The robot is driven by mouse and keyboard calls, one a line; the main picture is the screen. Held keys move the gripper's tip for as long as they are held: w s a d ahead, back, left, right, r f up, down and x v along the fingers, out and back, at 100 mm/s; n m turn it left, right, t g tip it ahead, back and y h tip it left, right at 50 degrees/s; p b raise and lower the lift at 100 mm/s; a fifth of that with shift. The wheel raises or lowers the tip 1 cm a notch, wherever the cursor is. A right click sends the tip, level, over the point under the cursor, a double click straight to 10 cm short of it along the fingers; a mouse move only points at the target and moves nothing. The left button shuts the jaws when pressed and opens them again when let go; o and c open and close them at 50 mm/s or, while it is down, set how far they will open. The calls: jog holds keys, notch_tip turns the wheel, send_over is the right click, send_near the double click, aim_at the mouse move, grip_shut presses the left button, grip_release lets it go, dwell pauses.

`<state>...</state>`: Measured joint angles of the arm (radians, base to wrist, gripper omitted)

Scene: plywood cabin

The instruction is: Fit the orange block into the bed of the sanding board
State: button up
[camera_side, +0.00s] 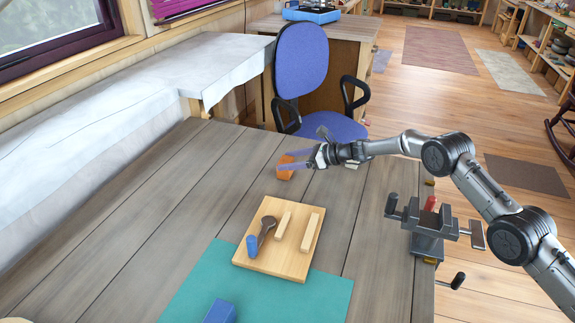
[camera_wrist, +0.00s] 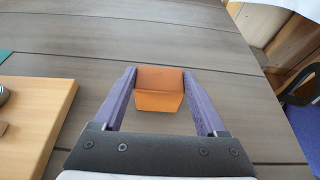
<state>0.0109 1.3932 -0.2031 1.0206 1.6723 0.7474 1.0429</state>
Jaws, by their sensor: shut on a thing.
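The orange block (camera_side: 285,171) is between the purple fingers of my gripper (camera_side: 290,160), beyond the far edge of the board. In the wrist view the block (camera_wrist: 158,92) sits between the fingertips (camera_wrist: 158,76), which are shut on it. I cannot tell whether it touches the table. The sanding board (camera_side: 262,262) is a pale wooden board with two raised parallel strips (camera_side: 311,231) and a gap between them. Nothing lies in that gap. Part of the board (camera_wrist: 52,100) shows at the left of the wrist view.
A dark spoon-shaped thing (camera_side: 267,225) and a blue cylinder (camera_side: 252,246) are on the board's left part. A teal mat (camera_side: 325,295) lies under its near side, with a blue block (camera_side: 220,312) on it. A vise (camera_side: 428,240) stands right. The left tabletop is clear.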

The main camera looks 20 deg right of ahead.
jog(key=shift+r, duration=0.1)
jog(key=r, duration=0.3)
jog(key=shift+s+r, duration=0.2)
jog(key=shift+r, duration=0.15)
jog(key=s+d+r, duration=0.3)
jog(key=s+r, duration=0.6)
jog(key=s, duration=0.4)
jog(key=s+a+r, duration=0.1)
jog(key=s+a, duration=0.2)
jog(key=s, duration=0.8)
jog(key=s+a+r, duration=0.1)
jog(key=s+a, duration=0.1)
jog(key=s, duration=1)
jog(key=w+a+f, duration=0.2)
jog(key=w+f, duration=0.1)
jog(key=w, duration=0.1)
jog(key=w+a+f, duration=0.2)
jog(key=w+f, duration=0.1)
jog(key=w, duration=0.1)
jog(key=w+a+f, duration=0.1)
jog(key=w+f, duration=0.2)
jog(key=w, duration=0.1)
jog(key=shift+w+a+f, duration=0.35)
jog(key=shift+w+a, duration=0.05)
jog(key=shift+f, duration=1.55)
